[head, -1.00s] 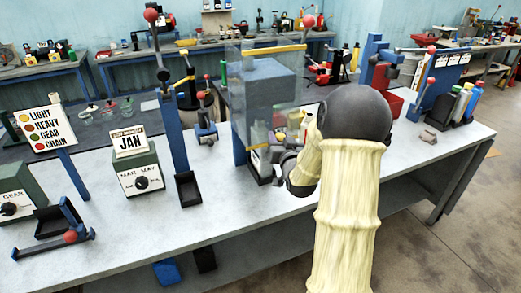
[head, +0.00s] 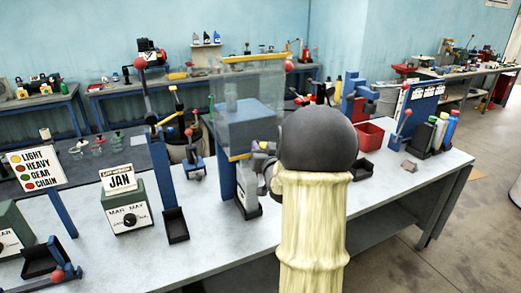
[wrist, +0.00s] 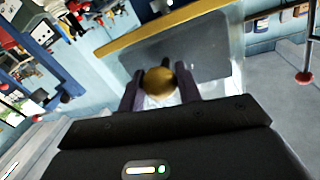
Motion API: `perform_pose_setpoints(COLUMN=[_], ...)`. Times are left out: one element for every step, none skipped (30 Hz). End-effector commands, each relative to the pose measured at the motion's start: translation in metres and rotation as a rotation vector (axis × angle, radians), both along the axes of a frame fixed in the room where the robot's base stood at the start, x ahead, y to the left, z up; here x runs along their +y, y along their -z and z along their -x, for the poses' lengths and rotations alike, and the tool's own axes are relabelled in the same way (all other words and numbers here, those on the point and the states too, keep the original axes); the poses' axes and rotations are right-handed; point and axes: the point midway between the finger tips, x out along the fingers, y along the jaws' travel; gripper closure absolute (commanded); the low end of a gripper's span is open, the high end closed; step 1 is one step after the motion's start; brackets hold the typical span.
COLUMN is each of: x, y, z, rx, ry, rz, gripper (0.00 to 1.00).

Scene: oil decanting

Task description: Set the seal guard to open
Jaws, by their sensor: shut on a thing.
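The seal guard (head: 255,95) is a clear panel with yellow bars along its top and bottom, standing in front of a blue block (head: 247,122) on the workbench. In the wrist view, the clear panel (wrist: 215,55) fills the area past my fingers, with a yellow bar (wrist: 165,27) across it. My gripper (wrist: 161,88) is shut on a round brass-yellow knob (wrist: 159,81) in front of the panel. In the head view, my gripper (head: 262,152) is at the guard's lower right, partly hidden by my arm. The knob cannot be made out there.
A blue lever post with a red ball (head: 140,63) stands left of the guard. The JAN dial box (head: 127,206) is further left. A red bin (head: 367,136) and several bottles (head: 438,132) stand to the right. Bare bench top (head: 405,195) lies at the right front.

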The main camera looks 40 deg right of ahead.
Motion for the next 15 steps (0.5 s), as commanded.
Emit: perform_pose_setpoints(x=[-0.0007, -0.0007, -0.0006, -0.0005, -0.0005, -0.0003, -0.0002, -0.0001, 0.0000, 0.0000, 0.0001, 0.0001, 0.0002, 0.0002, 0.0003], y=[-0.0033, -0.0032, -0.0031, -0.0030, -0.0029, -0.0026, -0.0024, -0.0021, -0.0017, -0.0015, -0.0012, -0.0010, -0.0008, -0.0006, -0.0004], z=[-0.0003, -0.0003, -0.0003, -0.0003, -0.0003, -0.0007, -0.0007, -0.0006, -0.0006, -0.0006, -0.0006, -0.0006, -0.0006, -0.0005, -0.0003], rx=[-0.007, -0.007, -0.007, -0.007, -0.007, -0.006, -0.005, -0.005, -0.004, -0.003, -0.004, -0.003, -0.002, -0.002, -0.002], ry=[0.002, 0.002, 0.002, 0.002, 0.001, 0.000, 0.000, 0.000, 0.000, 0.000, 0.000, 0.000, -0.001, -0.001, -0.001], rz=[0.004, 0.004, 0.004, 0.004, 0.004, 0.003, 0.003, 0.003, 0.003, 0.002, 0.001, 0.001, 0.001, 0.001, 0.001], gripper=[1.00, 1.00, 1.00, 1.00, 0.60, 0.52, 0.46, 0.46, 0.46, 0.46, 0.46, 0.46, 0.46, 0.46, 0.46])
